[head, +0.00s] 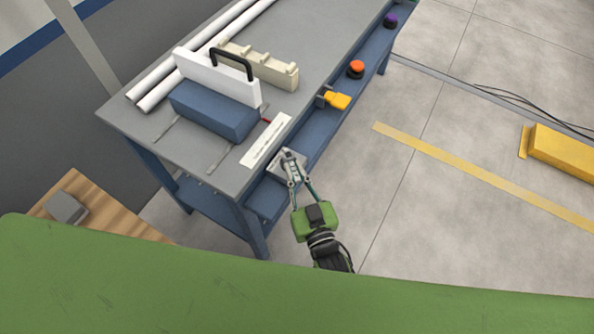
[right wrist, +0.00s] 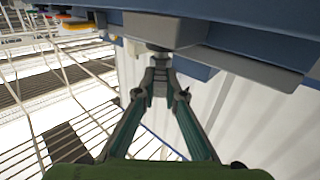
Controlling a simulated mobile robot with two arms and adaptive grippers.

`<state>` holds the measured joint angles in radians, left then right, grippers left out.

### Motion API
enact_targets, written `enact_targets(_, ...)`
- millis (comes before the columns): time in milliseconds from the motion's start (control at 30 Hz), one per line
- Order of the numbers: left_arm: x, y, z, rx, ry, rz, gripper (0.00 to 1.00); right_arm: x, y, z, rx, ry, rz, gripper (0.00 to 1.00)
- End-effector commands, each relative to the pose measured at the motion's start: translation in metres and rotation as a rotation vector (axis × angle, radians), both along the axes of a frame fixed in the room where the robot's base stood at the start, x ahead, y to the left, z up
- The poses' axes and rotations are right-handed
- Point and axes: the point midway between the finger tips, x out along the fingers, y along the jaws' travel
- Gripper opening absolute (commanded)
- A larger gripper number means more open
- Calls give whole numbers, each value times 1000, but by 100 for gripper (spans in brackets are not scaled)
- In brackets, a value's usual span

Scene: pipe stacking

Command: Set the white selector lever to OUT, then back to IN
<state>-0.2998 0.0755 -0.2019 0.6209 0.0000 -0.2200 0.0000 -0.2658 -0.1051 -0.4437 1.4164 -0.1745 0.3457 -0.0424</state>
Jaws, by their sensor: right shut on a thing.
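The selector (head: 277,168) is a pale fitting on the front side of the blue bench, near its near corner. My right gripper (head: 291,163) reaches up to it from below in the head view, with its fingers closed together on the white lever. The fingers hide most of the lever, so I cannot read its setting. In the right wrist view the fingertips (right wrist: 160,62) meet just under a grey block (right wrist: 165,32) below the bench edge. My left gripper is not in view.
A white label strip (head: 266,142) lies on the bench top (head: 317,62) beside the selector. A yellow-orange handle (head: 337,100), an orange button (head: 356,68) and a purple button (head: 390,21) sit further along the front. A blue block (head: 213,112) and white pipes (head: 190,72) are on top.

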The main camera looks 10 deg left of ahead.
Motion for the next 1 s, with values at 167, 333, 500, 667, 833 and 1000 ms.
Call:
enact_targets(167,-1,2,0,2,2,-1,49,-1,1,0,0,1,2,27)
enact_targets(333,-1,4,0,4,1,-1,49,0,0,0,1,0,1,27)
enact_targets(500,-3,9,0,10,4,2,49,-1,0,0,1,0,0,27)
enact_targets(667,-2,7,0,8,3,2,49,-14,-7,-1,0,2,0,27)
enact_targets(833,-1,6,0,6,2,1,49,-45,-22,-2,-1,4,1,27)
enact_targets(1000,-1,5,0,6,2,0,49,-77,-38,-1,-1,4,2,27)
